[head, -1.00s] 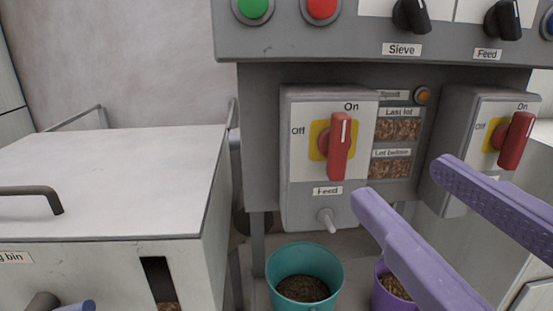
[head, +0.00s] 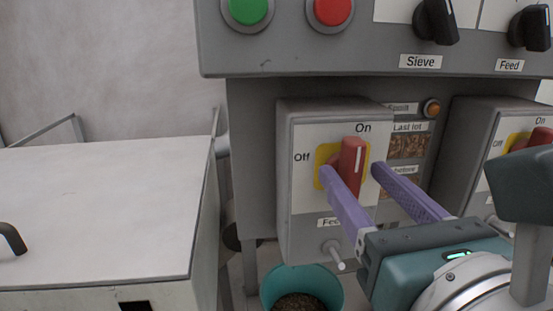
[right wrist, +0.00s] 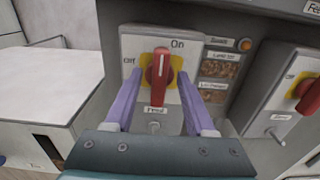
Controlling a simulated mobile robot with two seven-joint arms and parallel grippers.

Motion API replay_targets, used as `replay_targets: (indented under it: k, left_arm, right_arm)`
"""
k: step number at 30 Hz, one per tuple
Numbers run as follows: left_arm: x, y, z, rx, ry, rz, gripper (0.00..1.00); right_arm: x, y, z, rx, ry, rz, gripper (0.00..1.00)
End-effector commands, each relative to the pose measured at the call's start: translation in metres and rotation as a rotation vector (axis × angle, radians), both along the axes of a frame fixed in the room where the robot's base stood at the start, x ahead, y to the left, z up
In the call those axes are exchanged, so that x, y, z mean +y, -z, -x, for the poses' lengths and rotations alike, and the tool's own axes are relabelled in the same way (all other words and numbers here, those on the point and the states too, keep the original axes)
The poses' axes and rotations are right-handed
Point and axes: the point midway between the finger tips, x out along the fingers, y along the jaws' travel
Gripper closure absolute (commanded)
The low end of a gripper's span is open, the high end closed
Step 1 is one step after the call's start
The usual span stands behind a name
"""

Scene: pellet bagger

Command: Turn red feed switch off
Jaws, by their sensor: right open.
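The red feed switch (head: 350,166) is a red handle on a yellow plate, on a grey box labelled Feed. Its handle stands nearly upright, white line up, pointing at On; Off is to its left. It also shows in the right wrist view (right wrist: 160,72). My right gripper (head: 350,170) is open, its purple fingers reaching to either side of the handle. In the right wrist view the fingers stand left and right of the handle with gaps; whether either touches it I cannot tell. My left gripper is not in view.
A second red switch (head: 541,138) is on another box at the right. A teal bucket (head: 335,292) of pellets stands below the feed box. A white bin (head: 100,210) is at left. Buttons and black knobs (head: 437,22) line the panel above.

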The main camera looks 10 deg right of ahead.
Motion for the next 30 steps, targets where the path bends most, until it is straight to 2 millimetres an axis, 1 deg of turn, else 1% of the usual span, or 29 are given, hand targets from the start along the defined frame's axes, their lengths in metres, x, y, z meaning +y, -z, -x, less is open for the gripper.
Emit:
replay_targets:
  k: [1,4,12,24,27,30]
  left_arm:
    - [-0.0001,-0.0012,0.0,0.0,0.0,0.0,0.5]
    - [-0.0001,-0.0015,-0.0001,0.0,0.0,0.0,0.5]
    - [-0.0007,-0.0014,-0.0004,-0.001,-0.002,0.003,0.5]
    - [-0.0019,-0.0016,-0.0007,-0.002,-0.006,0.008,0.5]
    - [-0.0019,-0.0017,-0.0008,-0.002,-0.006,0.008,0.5]
    - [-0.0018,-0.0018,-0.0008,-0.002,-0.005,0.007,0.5]
  right_arm:
    - [0.0001,-0.0009,-0.0042,-0.001,0.0,-0.001,0.45]
    - [0.0002,-0.0003,-0.0084,0.0,0.001,-0.001,0.45]
    - [0.0002,0.0002,-0.0094,0.001,0.001,-0.001,0.45]
    - [0.0003,0.0001,-0.0092,0.0,0.0,-0.001,0.9]
    - [0.0003,0.0,-0.0091,0.0,0.0,-0.001,1.0]
    - [0.0003,0.0,-0.0091,0.0,0.0,0.0,1.0]
